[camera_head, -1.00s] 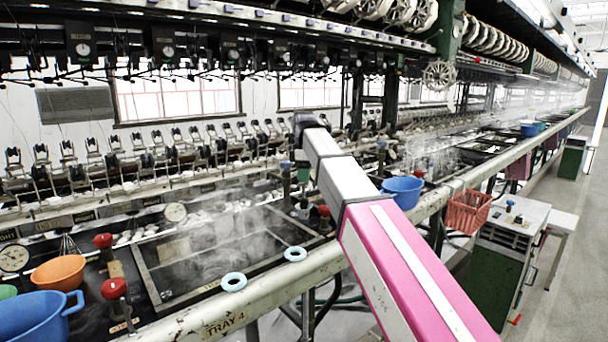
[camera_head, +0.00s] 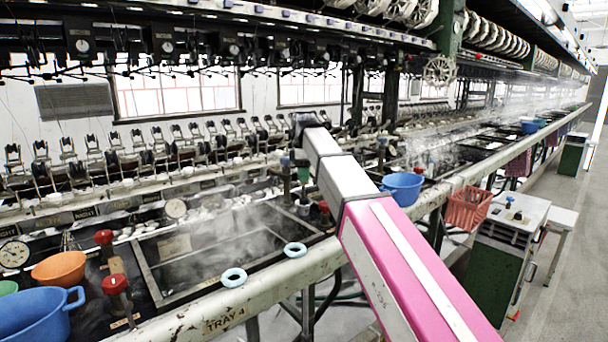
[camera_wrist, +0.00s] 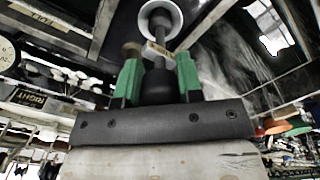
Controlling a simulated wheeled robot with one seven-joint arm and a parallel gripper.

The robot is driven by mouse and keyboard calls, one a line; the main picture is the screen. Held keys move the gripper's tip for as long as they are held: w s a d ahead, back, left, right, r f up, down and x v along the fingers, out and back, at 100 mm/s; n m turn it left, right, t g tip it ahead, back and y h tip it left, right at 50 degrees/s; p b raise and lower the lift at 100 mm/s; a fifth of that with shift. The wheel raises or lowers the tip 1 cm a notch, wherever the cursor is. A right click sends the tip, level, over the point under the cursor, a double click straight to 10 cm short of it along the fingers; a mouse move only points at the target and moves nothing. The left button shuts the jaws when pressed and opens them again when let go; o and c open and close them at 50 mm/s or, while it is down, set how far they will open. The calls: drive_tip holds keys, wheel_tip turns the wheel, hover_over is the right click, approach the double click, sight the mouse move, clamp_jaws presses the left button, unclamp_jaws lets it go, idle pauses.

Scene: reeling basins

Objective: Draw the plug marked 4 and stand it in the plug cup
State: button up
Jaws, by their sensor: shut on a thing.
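My gripper (camera_wrist: 157,82) has two green fingers shut on the dark upright stem of a plug (camera_wrist: 160,92) in the wrist view. A small pale tag shows on it between the fingers; I cannot read its mark. The plug's far end lies in line with a white ring (camera_wrist: 178,16); I cannot tell whether it is inside it or only above, nor whether the ring is the plug cup. In the head view my gripper (camera_head: 303,174) is small and low over the far right corner of the near basin (camera_head: 205,288), and the plug is mostly hidden.
A blue-topped post (camera_head: 285,162) and a red knob (camera_head: 323,206) stand close by my gripper. Two pale blue rings (camera_head: 233,277) lie on the front rail. Red-knobbed plugs (camera_head: 115,285), an orange bowl (camera_head: 59,268) and a blue pot (camera_head: 35,315) are at left. Steam blurs the basin.

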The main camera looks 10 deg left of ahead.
drive_tip(key=shift+f, duration=0.55)
idle(0.4)
drive_tip(key=o, duration=0.9)
wheel_tip(320, 180, up, 11)
drive_tip(key=shift+f, duration=0.15)
idle(0.4)
